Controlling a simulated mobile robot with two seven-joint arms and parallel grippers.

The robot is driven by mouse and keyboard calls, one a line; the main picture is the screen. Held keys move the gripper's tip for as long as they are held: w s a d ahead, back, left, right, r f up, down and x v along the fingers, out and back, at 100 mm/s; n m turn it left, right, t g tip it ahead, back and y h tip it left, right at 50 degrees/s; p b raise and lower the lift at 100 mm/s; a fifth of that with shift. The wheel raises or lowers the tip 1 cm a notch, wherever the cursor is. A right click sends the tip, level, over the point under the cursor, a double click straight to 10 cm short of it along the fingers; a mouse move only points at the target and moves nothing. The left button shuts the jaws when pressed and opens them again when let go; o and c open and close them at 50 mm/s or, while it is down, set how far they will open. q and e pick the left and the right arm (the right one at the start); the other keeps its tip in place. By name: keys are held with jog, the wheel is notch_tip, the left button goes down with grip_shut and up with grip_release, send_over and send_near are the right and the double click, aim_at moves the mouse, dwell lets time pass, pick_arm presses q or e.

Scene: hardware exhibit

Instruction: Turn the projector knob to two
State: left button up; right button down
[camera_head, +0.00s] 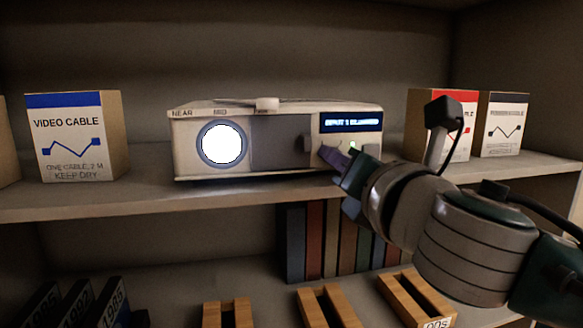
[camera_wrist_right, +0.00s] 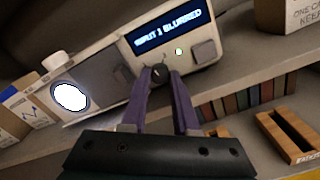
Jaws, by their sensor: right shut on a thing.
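The pale projector (camera_head: 185,152) stands on the shelf in the head view, with a bright white lens (camera_head: 222,144) at its left. Its blue display (camera_head: 350,121) is lit; in the wrist view the display (camera_wrist_right: 168,27) reads "INPUT 1 BLURRED". My right gripper (camera_head: 334,157) reaches in from the right to the front panel below the display. In the right wrist view its purple fingers (camera_wrist_right: 161,80) are shut on a small dark knob (camera_wrist_right: 160,71). The knob's markings are hidden or too small to read. My left gripper is not in view.
A focus slider (camera_head: 267,104) sits on the projector's top near the MID label. A green light (camera_wrist_right: 179,51) and a square button (camera_wrist_right: 205,52) are right of the knob. Cable boxes stand left (camera_head: 75,140) and right (camera_head: 503,125). Books (camera_head: 315,240) and wooden holders (camera_head: 330,305) are below.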

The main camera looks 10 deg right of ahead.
jog(key=m+b, duration=0.2)
jog(key=m, duration=0.7)
jog(key=shift+m, duration=0.4)
dwell(0.4)
jog(key=c, duration=0.9)
grip_release()
jog(key=shift+c, duration=0.2)
jog(key=shift+b, duration=0.3)
